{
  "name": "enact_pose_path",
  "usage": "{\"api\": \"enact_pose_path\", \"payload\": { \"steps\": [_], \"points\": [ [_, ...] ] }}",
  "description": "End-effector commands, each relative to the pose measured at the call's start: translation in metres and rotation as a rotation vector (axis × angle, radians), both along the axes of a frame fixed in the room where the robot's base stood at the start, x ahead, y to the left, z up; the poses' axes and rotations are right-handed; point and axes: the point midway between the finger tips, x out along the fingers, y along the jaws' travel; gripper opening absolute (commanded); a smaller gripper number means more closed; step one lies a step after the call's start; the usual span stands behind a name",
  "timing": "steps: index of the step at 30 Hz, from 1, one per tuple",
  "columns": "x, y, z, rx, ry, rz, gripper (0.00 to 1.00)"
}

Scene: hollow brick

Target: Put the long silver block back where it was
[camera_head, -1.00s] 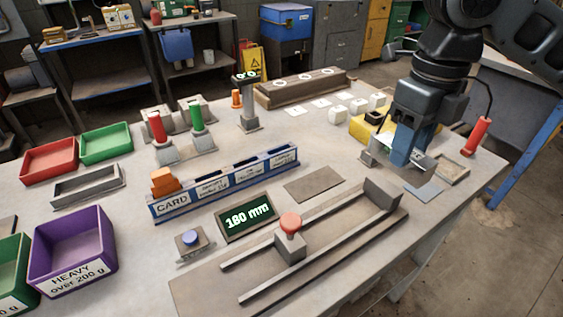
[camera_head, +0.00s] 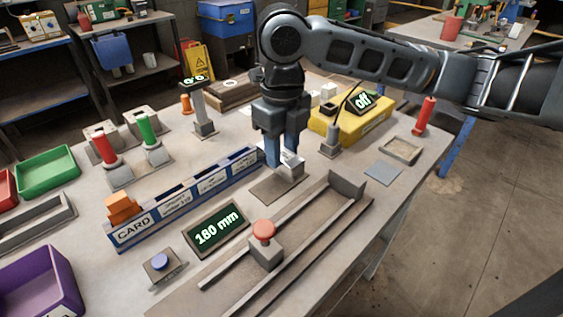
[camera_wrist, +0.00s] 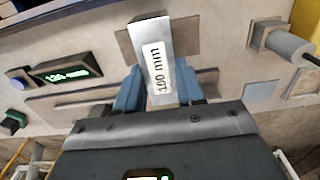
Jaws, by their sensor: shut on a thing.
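The silver block (camera_wrist: 153,75) is between the blue fingers of my gripper (camera_wrist: 157,88) in the wrist view. Its white label appears to read "100 mm". In the head view my gripper (camera_head: 281,155) is shut on the silver block (camera_head: 291,171), over the flat brown pad (camera_head: 272,191). The pad also shows behind the block in the wrist view (camera_wrist: 188,35). I cannot tell whether the block touches the pad. The fingers partly hide the block in the head view.
The blue CARD rack (camera_head: 185,202) stands close to the left of the pad. A display reading 180 mm (camera_head: 216,228) and a railed slide with a red knob (camera_head: 264,232) lie in front. A yellow device (camera_head: 350,124) and a grey post (camera_head: 331,141) stand to the right.

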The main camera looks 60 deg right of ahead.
Motion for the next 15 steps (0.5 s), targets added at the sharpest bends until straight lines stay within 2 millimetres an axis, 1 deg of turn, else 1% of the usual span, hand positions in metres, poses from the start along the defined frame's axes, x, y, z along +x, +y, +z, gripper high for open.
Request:
{"api": "enact_pose_path", "payload": {
  "steps": [5,11,15],
  "points": [
    [0.001,0.0,-0.011,0.002,0.0,-0.001,0.0],
    [0.001,0.0,-0.037,0.002,0.0,-0.002,0.0],
    [0.001,0.0,-0.041,-0.001,-0.002,-0.001,0.0]
  ]
}}
